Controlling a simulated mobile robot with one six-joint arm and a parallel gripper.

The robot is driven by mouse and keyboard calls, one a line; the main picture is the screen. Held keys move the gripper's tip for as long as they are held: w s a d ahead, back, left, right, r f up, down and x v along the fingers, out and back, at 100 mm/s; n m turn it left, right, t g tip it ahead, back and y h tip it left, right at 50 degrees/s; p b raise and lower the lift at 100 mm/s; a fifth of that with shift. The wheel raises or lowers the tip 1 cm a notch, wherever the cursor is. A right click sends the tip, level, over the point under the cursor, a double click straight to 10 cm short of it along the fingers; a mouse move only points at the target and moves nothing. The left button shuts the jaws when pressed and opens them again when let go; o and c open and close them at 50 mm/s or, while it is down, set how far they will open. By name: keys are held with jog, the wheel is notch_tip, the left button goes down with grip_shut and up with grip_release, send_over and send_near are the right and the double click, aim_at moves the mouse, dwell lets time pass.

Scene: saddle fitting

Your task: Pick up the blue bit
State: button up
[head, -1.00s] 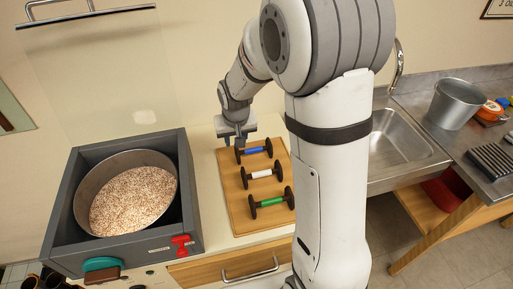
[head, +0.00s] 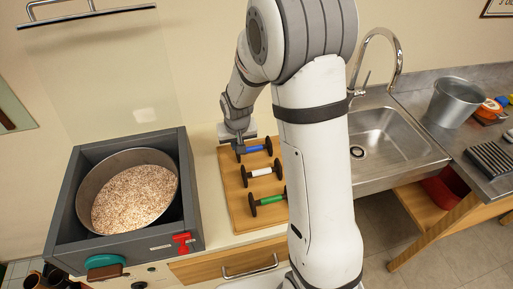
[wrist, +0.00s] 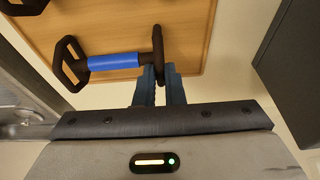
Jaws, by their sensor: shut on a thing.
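The blue bit (head: 256,149) is a short bar with a blue middle and dark end pieces. It lies at the far end of a wooden board (head: 232,207). In the wrist view the blue bit (wrist: 113,62) lies across the picture, a dark ring-like piece at its left end and a narrow dark one at its right. My gripper (wrist: 158,75) is shut on the right end piece, its dark blue fingers close together there. In the head view my gripper (head: 238,148) is at the bit's left end. I cannot tell whether the bit is clear of the board.
A white bit (head: 262,172) and a green bit (head: 268,200) lie nearer on the board. A grey box with a pan of grains (head: 135,198) stands to the left. A sink (head: 385,140) and metal bucket (head: 455,100) are on the right.

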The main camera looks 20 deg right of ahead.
jog(key=shift+r, duration=0.1)
grip_shut()
notch_tip(320, 180, up, 10)
jog(key=b, duration=0.1)
